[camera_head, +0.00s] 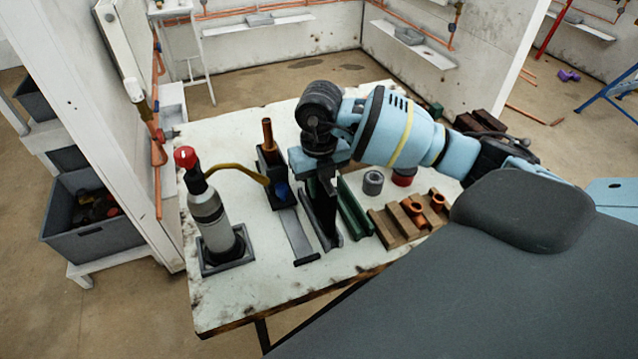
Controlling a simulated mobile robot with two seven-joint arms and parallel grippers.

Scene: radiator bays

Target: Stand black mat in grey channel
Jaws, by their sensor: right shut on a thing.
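My right gripper (320,176) reaches over the middle of the table from the right and points down. It is shut on the black mat (325,208), a thin dark strip held upright on edge. The gripper hides the mat's top. My left gripper is not in view.
A green channel (356,212) lies close to the right. A gas torch (211,215) stands in a tray at the left. A flat grey strip (297,238) and a dark holder (272,172) are left of the mat. Wooden blocks (394,226) with copper fittings sit at the right.

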